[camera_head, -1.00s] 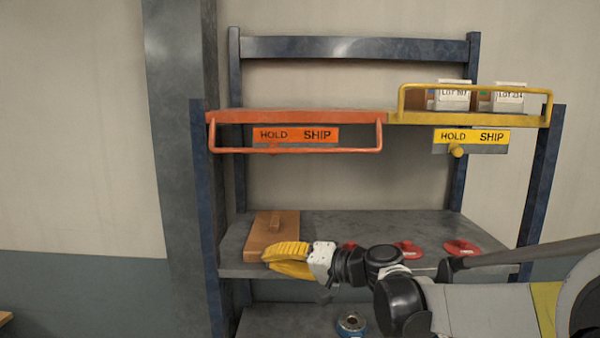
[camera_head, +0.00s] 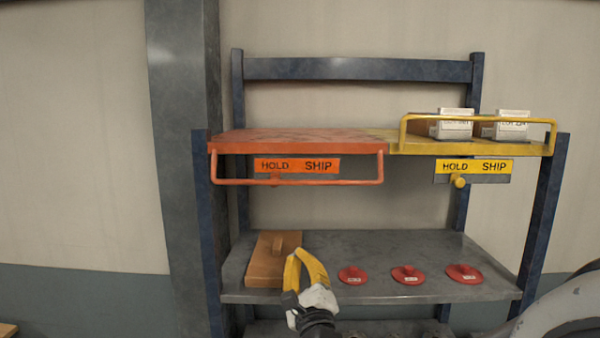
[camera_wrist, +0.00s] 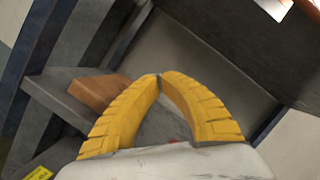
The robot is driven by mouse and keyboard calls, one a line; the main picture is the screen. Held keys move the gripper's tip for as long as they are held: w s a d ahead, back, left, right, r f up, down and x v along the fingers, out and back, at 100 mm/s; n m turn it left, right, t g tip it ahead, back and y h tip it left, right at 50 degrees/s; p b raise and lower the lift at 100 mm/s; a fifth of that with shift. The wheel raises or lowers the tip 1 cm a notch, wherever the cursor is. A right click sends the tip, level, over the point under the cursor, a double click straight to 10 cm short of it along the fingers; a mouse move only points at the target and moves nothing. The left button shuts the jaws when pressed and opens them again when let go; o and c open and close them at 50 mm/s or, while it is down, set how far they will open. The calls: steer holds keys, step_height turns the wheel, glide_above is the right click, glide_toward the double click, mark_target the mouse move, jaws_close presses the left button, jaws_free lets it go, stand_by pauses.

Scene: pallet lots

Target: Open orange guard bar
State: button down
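The orange guard bar (camera_head: 340,182) hangs below the front edge of the orange shelf section (camera_head: 290,138) in the head view. Its lower rail runs across in front of the orange HOLD/SHIP sign (camera_head: 297,165), and a small orange knob (camera_head: 275,179) shows at that rail. My gripper (camera_head: 298,252) has yellow fingers and is below the bar, over the middle shelf beside a wooden block. In the wrist view my gripper (camera_wrist: 159,75) has its fingertips together with nothing visible between them. It is apart from the bar.
A yellow guard bar (camera_head: 480,118) stands raised before two labelled boxes. A yellow knob (camera_head: 459,181) is below it. The middle shelf (camera_head: 330,247) holds the wooden block (camera_head: 268,262) and red discs (camera_head: 408,275). The orange section's top is empty. A grey column (camera_head: 185,150) stands left.

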steer(key=s+r+m+t+h+p, duration=0.4)
steer(key=r+m, duration=0.3)
steer(key=m, duration=0.4)
steer(key=w+r+m+p, duration=0.1)
steer(key=w+r+p, duration=0.2)
steer(key=r, duration=0.5)
steer(key=shift+w+d+r+t, duration=0.2)
steer(key=shift+w+d+t, duration=0.1)
steer(key=shift+t, duration=0.1)
steer(key=shift+s, duration=0.15)
